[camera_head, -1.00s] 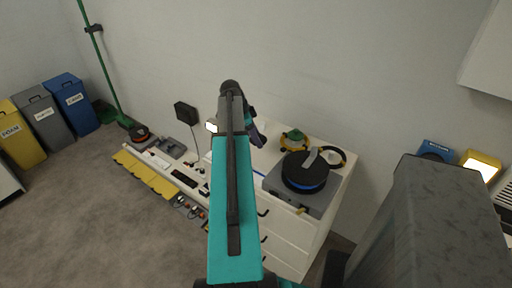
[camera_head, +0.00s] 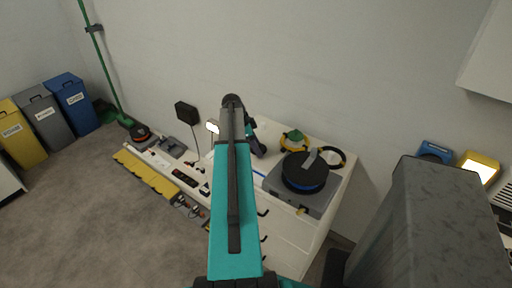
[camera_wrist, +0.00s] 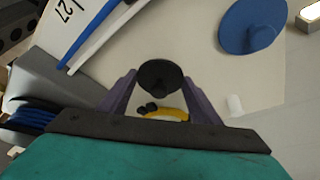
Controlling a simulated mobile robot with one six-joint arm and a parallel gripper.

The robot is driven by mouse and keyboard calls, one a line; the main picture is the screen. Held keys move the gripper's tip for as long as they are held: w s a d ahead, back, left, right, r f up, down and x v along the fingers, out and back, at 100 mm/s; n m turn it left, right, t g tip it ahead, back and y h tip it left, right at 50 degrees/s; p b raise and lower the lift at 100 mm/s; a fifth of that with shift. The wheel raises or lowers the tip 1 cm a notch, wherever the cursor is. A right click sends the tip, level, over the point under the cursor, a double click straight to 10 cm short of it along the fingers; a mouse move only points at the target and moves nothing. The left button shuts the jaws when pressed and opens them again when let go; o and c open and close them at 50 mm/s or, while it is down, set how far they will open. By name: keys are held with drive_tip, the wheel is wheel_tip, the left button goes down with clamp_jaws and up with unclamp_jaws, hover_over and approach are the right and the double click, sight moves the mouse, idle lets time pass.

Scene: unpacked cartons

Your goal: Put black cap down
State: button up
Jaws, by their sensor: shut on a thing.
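The black cap (camera_wrist: 160,76) is round and dark, and shows in the wrist view between the tips of my gripper's two purple fingers. My gripper (camera_wrist: 158,88) is shut on it, above a pale surface. In the head view my gripper (camera_head: 257,146) is partly hidden by my arm, over the top of the white drawer unit (camera_head: 262,128). The cap cannot be made out there. How far the cap is from the surface I cannot tell.
A blue round thing (camera_wrist: 250,26) lies on the pale surface, with a small white piece (camera_wrist: 235,105) near it. A grey case with a black disc (camera_head: 304,172) and a green-and-yellow item (camera_head: 294,141) stand to the right.

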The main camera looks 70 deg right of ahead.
drive_tip(key=shift+f, duration=0.35)
drive_tip(key=shift+f, duration=0.2)
drive_tip(key=o, duration=1)
drive_tip(key=shift+r, duration=0.15)
drive_tip(key=shift+r, duration=0.1)
drive_tip(key=shift+b+v, duration=1.3)
drive_tip(key=shift+v, duration=4.65)
drive_tip(key=shift+a, duration=0.1)
